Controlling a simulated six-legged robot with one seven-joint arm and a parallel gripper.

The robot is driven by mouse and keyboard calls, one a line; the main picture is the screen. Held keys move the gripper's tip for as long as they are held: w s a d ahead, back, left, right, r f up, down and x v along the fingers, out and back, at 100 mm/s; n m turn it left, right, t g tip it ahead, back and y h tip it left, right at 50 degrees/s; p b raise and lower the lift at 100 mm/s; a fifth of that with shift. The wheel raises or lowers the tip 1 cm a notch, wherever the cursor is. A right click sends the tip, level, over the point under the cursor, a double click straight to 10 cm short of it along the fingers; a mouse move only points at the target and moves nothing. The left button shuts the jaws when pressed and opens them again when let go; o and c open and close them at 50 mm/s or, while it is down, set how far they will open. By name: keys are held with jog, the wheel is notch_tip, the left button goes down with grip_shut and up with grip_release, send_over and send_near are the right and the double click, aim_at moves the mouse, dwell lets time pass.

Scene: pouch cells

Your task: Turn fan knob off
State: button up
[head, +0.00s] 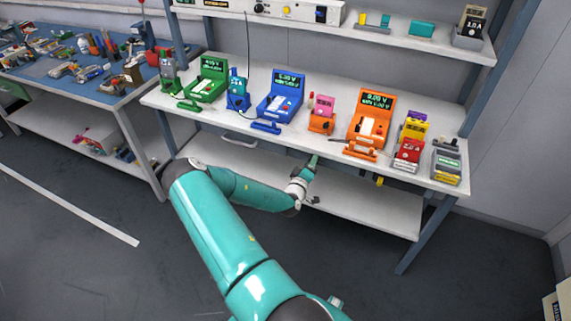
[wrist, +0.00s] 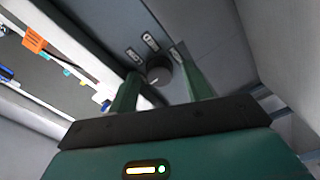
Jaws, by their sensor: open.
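A dark round knob (wrist: 158,70) shows in the wrist view on a grey surface, between the tips of my gripper's two green fingers. The tips overlap its sides in the picture, but I cannot tell whether they touch it. My gripper (wrist: 159,68) is open. In the head view my gripper (head: 314,160) is at the front edge of the bench, pointing up towards it, and its fingertips are small there. A black knob (head: 259,8) sits on the white panel above the upper shelf; I cannot tell whether it is the same knob.
The white bench (head: 228,112) carries several coloured testers, including a blue one (head: 280,97) and an orange one (head: 371,118). A lower shelf (head: 375,209) is mostly bare. A blue-topped table (head: 60,87) with clutter stands left.

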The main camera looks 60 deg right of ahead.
jog(key=shift+r+m, duration=0.1)
jog(key=shift+m, duration=0.2)
jog(key=s+a+m, duration=0.2)
jog(key=a+m, duration=1)
jog(key=a, duration=0.2)
jog(key=w+a+r+t+y, duration=0.1)
jog(key=w+a+r+y, duration=0.1)
jog(key=w, duration=0.4)
jog(key=w+a+r+n+t+y, duration=0.1)
jog(key=w+a+r+y, duration=0.2)
jog(key=w+a+r, duration=0.1)
jog(key=w+a+r+t+y, duration=0.1)
jog(key=w+a+r+y, duration=0.2)
jog(key=w, duration=0.5)
jog(key=shift+a+r+t, duration=0.25)
jog(key=shift+a+t, duration=0.05)
jog(key=shift+a, duration=0.5)
jog(key=shift+w, duration=0.1)
